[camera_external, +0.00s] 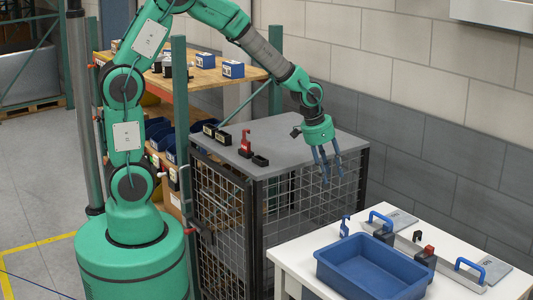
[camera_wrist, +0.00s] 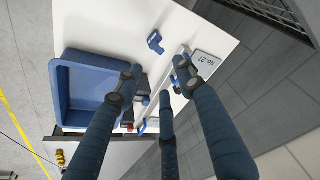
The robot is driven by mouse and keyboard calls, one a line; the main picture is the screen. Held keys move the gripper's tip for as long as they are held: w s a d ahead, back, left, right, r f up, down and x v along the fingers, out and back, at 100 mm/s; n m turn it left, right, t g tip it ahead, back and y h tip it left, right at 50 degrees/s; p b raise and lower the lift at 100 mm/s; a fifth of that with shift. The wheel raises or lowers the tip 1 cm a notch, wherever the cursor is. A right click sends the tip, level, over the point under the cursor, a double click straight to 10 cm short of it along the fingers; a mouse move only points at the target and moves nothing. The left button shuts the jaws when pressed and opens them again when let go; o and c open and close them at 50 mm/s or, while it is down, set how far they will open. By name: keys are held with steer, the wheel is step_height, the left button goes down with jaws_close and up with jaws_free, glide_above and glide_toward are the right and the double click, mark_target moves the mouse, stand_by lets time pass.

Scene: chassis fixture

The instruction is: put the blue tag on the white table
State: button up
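The blue tag (camera_external: 345,226) appears to be the small blue hook-shaped piece on the white table (camera_external: 290,262), behind the blue bin and apart from it. It also shows in the wrist view (camera_wrist: 155,42), on the white tabletop (camera_wrist: 215,42) between the bin and the metal fixture.
The blue bin (camera_external: 322,268) fills the table's front. A metal fixture (camera_external: 408,246) with blue handles and black clamps runs along the table behind it. A red piece (camera_external: 245,142) and several black blocks stand on the grey cage top (camera_external: 285,140). A wooden shelf (camera_external: 190,75) stands behind.

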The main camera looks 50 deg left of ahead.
steer(key=s+a+r+n+t, duration=0.1)
steer(key=s+a+r, duration=0.4)
steer(key=s+r, duration=0.25)
steer(key=s+a+r+n, duration=0.1)
steer(key=s+a+r, duration=0.4)
steer(key=r, duration=0.4)
steer(key=s+a+r+n, duration=0.1)
steer(key=s+a+r, duration=0.1)
steer(key=s, duration=0.8)
steer(key=s+a+r+n+t+y, duration=0.1)
steer(key=s+a+r, duration=0.2)
steer(key=s, duration=0.7)
steer(key=shift+a+r+n, duration=0.25)
steer(key=shift+a+n, duration=0.05)
steer(key=shift+a, duration=0.1)
steer(key=shift+f, duration=0.1)
step_height(320, 180, down, 4)
steer(key=b, duration=0.4)
steer(key=shift+f, duration=0.15)
